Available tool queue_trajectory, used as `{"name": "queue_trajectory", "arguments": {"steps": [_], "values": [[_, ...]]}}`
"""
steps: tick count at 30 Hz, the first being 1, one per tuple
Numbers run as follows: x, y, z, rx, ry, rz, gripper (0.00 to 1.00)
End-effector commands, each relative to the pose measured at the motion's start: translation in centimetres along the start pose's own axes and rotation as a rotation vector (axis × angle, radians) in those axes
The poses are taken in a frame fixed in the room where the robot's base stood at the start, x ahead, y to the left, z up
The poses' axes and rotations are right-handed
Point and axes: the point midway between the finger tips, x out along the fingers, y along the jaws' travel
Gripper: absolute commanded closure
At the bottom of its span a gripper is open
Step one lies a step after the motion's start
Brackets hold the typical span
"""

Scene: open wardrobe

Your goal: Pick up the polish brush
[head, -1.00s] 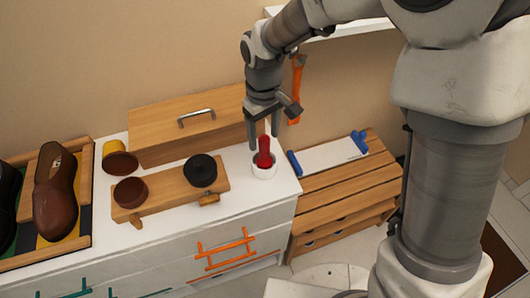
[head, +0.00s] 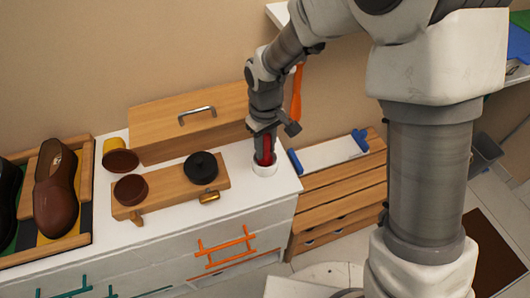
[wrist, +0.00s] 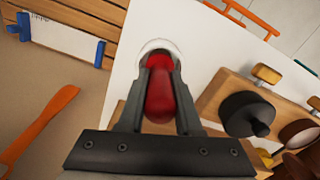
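The polish brush (wrist: 160,95) has a red handle and stands in a white cup on the white counter. In the head view its red handle (head: 264,152) is largely covered by my fingers. My gripper (head: 265,157) points down over the cup, with one finger on each side of the handle. In the wrist view the fingertips (wrist: 161,68) appear to press against the red handle, with no clear gap. The white cup (head: 264,169) surrounds the brush's lower end, which is hidden. The brush is upright in the cup.
A wooden stand with a black lidded pot (head: 201,168) and a brown bowl (head: 131,189) is left of the cup. A wooden box (head: 190,120) stands behind. An orange shoehorn (head: 297,95) hangs behind my gripper.

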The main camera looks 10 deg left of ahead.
Motion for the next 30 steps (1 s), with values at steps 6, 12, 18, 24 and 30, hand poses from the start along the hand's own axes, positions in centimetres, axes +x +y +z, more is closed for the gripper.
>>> {"name": "queue_trajectory", "arguments": {"steps": [6,12,18,24,30], "values": [[0.0,0.0,0.0,0.0,0.0,0.0,1.0],[0.0,0.0,0.0,0.0,0.001,0.0,1.0],[-0.5,0.0,-0.1,0.0,0.002,0.0,1.0],[-2.8,0.1,-0.1,0.001,0.005,0.002,1.0],[-5.4,-1.5,1.3,-0.002,0.004,0.002,1.0]]}}
